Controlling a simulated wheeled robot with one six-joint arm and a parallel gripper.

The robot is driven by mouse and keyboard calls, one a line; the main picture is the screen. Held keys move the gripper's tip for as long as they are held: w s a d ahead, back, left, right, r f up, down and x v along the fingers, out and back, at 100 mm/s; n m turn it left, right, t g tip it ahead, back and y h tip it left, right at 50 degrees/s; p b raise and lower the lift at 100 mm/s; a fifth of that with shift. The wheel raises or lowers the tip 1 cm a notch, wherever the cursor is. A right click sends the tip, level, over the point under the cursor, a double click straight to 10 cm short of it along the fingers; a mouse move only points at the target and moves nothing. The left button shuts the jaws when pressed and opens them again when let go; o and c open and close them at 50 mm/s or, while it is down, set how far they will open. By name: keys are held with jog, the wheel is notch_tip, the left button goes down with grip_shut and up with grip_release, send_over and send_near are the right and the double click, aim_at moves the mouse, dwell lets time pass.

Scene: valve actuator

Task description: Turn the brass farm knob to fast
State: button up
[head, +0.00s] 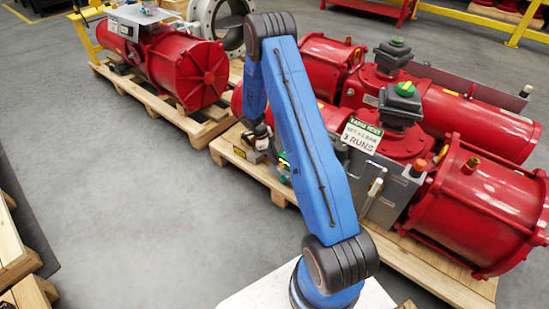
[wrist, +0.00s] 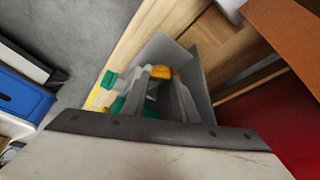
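A rounded yellow-orange piece (wrist: 162,72), possibly the brass knob, shows in the wrist view beyond grey finger-like shapes. Green parts (wrist: 119,105) lie beside it, inside a grey angled metal plate (wrist: 196,75). My gripper (wrist: 158,88) is seen from behind its pale body; its fingertips are hard to separate from the grey parts, so contact and opening are unclear. In the head view, my gripper (head: 262,143) is small and partly hidden by my blue arm, low beside the red actuator. No fast marking can be read.
Red actuators on a wooden pallet (head: 236,154) fill the right side. A grey panel (head: 394,196) with a pale lever (head: 374,190) stands in front, and a sign (head: 361,134) hangs above. Another red actuator (head: 186,72) sits on a pallet at left. The grey floor is clear at left.

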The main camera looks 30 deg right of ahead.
jog(key=shift+n, duration=0.4)
jog(key=shift+c, duration=0.4)
jog(key=n+t, duration=0.1)
jog(key=n, duration=0.1)
jog(key=shift+s+n+h, duration=0.15)
jog(key=shift+n+h, duration=0.25)
jog(key=shift+s+a+n+t, duration=0.15)
jog(key=shift+n+t, duration=0.65)
jog(key=shift+n, duration=1.3)
jog(key=o, duration=1.1)
jog(key=shift+c, duration=0.2)
